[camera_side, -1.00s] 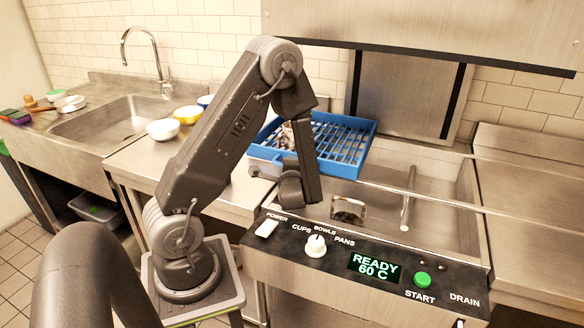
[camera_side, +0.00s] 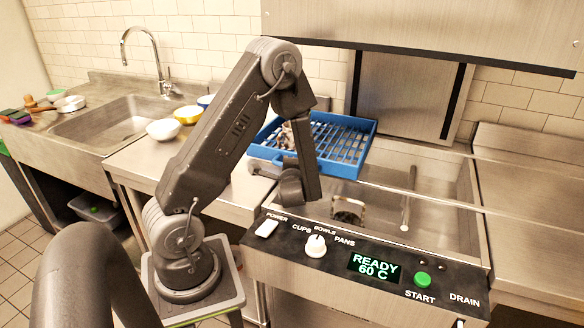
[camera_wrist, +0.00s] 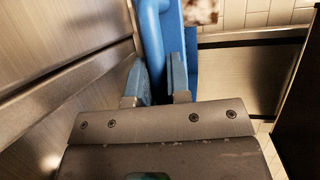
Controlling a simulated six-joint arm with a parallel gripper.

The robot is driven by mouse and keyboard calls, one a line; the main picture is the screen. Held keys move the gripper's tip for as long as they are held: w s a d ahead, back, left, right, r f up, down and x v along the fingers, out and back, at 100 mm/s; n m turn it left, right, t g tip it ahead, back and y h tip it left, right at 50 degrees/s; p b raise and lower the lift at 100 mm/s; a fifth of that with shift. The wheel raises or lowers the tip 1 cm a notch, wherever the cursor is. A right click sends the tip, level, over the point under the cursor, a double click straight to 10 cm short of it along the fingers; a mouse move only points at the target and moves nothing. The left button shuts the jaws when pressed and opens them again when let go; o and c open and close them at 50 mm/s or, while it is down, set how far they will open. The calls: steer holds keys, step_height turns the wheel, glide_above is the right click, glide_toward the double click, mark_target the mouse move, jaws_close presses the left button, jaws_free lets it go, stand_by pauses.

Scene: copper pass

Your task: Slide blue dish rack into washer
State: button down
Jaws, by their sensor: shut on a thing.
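The washer hood (camera_side: 420,30) is raised above the basin. The control panel (camera_side: 370,262) at the front reads READY 60 C. Bowls (camera_side: 163,129) stand on the left counter by the sink (camera_side: 120,118). The right counter (camera_side: 535,190) is clear.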

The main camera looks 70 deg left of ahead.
mark_target(324, 168)
steer(key=w+d, duration=0.7)
steer(key=shift+w, duration=0.1)
steer(key=c, duration=1.1)
jaws_free()
steer(key=v, duration=1.4)
steer(key=shift+a, duration=0.1)
